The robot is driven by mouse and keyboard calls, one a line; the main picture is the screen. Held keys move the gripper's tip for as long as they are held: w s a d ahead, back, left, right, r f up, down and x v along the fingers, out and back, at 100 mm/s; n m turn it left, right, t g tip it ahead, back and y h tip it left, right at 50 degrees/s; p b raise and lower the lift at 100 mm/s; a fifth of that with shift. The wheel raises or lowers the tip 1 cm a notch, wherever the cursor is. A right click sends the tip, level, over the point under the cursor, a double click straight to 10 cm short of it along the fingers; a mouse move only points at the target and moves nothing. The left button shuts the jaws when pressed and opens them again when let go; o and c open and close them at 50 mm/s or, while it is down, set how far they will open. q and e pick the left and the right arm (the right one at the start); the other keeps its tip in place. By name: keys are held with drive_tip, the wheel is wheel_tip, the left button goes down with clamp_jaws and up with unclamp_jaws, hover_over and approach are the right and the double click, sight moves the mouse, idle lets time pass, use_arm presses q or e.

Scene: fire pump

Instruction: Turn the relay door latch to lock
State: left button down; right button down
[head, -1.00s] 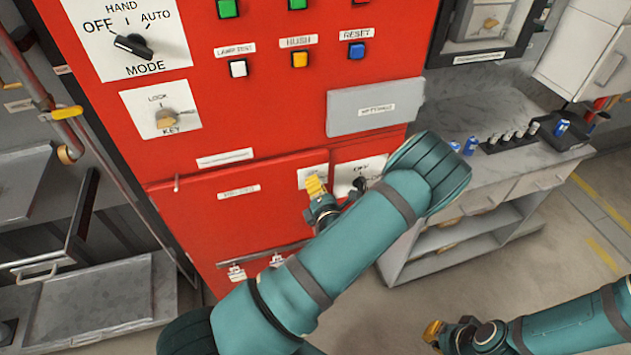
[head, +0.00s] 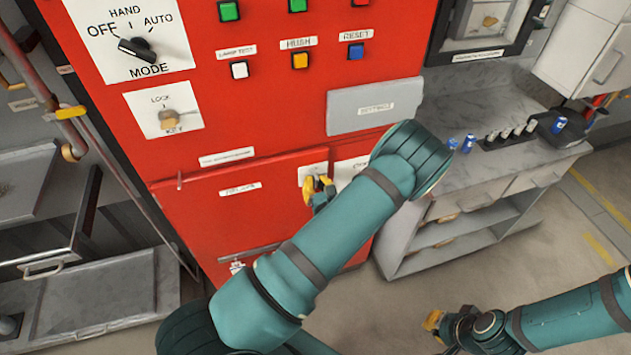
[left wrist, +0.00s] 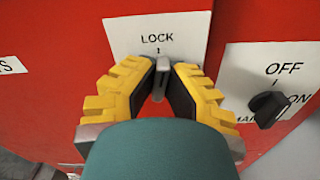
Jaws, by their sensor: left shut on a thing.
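The relay door latch (left wrist: 162,64) is a small grey tab on a white plate (left wrist: 125,38) marked LOCK, on the red cabinet front. In the left wrist view the tab stands upright under the LOCK mark. My left gripper (left wrist: 162,84) has its yellow, dark-padded fingers closed in on both sides of the tab. In the head view my left gripper (head: 319,188) is at this plate on the red relay door (head: 225,214), and my arm hides part of the door. My right gripper (head: 435,322) is at the lower right, away from the cabinet; its finger gap is unclear.
A black rotary switch (left wrist: 268,107) marked OFF and ON sits just right of the latch. A grey SETTINGS cover (head: 374,107) and a key switch (head: 169,119) are above. A grey workbench (head: 480,185) stands to the right.

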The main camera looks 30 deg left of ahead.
use_arm(q)
drive_tip(key=shift+w+a+r+n, duration=0.1)
drive_tip(key=shift+r+n, duration=0.05)
drive_tip(key=shift+n, duration=0.45)
drive_tip(key=shift+a+r+n, duration=0.1)
drive_tip(key=shift+n, duration=0.5)
drive_tip(key=c, duration=1.1)
unclamp_jaws()
drive_tip(key=shift+o, duration=0.3)
drive_tip(key=shift+f, duration=0.15)
drive_tip(key=shift+d, duration=0.15)
drive_tip(key=v, duration=1.1)
drive_tip(key=shift+s+d, duration=0.25)
drive_tip(key=shift+s, duration=0.1)
drive_tip(key=shift+a+f, duration=0.1)
